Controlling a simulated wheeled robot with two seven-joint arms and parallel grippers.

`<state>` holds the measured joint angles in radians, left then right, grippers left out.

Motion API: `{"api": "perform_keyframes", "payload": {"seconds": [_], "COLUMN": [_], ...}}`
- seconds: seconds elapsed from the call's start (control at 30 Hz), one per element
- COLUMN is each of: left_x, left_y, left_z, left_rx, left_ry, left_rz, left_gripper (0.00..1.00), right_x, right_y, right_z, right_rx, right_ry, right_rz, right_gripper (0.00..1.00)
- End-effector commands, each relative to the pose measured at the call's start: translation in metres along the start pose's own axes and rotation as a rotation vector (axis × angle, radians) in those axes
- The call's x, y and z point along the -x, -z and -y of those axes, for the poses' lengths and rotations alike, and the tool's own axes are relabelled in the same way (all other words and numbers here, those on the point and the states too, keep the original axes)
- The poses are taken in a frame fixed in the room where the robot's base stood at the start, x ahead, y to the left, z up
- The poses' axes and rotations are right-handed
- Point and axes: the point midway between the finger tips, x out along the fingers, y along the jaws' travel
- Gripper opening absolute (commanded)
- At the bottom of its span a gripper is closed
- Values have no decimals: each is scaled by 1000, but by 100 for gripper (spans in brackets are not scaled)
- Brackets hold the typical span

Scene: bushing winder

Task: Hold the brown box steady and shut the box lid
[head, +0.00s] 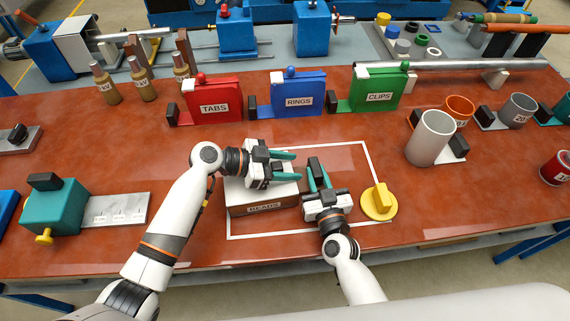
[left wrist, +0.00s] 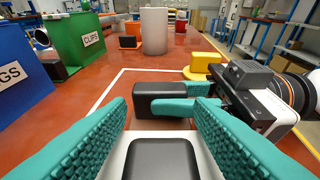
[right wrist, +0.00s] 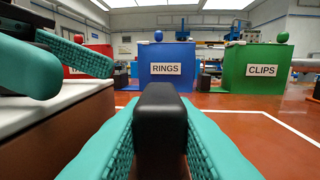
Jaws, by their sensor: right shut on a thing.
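The brown box (head: 265,208), labelled BEADS, stands inside the white outline on the red bench. Its white lid (head: 236,190) lies flat over its top, partly hidden by my left gripper; its edge shows in the right wrist view (right wrist: 62,92). My left gripper (head: 292,166) is just above the lid, fingers apart and pointing right. A dark block (left wrist: 160,158) shows low between those fingers on a pale surface; I cannot tell whether they touch it. My right gripper (head: 318,180) is shut on the black handle (right wrist: 160,125) at the box's right side.
A yellow knob (head: 379,200) stands right of my right gripper. Red TABS (head: 213,102), blue RINGS (head: 298,97) and green CLIPS (head: 378,92) bins stand behind. A grey cylinder (head: 430,137) is at right, a teal block (head: 55,207) at left. Bench between box and bins is clear.

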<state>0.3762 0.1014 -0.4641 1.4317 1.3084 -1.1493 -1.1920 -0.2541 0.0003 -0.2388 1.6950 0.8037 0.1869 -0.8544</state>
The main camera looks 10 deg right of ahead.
Motion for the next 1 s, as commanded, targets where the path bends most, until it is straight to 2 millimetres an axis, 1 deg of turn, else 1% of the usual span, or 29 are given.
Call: {"api": "perform_keyframes", "payload": {"seconds": [0.27, 0.37, 0.47, 0.7, 0.8, 0.9, 1.0], "left_x": [2, 9, 25, 77, 95, 109, 117], "left_y": [1, 1, 2, 2, 1, 1, 1], "left_z": [0, 0, -1, -1, 0, 0, 0], "left_rx": [0, 0, -1, -1, -1, 0, 0], "left_ry": [0, -1, -3, -2, -2, -1, -1], "left_rz": [-1, -2, -2, -3, -3, -2, -1], "left_gripper": [47, 47, 47, 47, 47, 47, 47], "right_x": [0, 0, 0, 0, 0, 0, 0], "right_y": [0, 0, 0, 0, 0, 0, 0], "right_z": [2, 2, 3, 3, 3, 3, 3], "right_rx": [0, 0, 0, 0, 0, 0, 0], "right_ry": [4, 4, 5, 5, 5, 5, 5], "right_rz": [0, 0, 0, 0, 0, 0, 0], "right_gripper": [0, 0, 0, 0, 0, 0, 0]}}
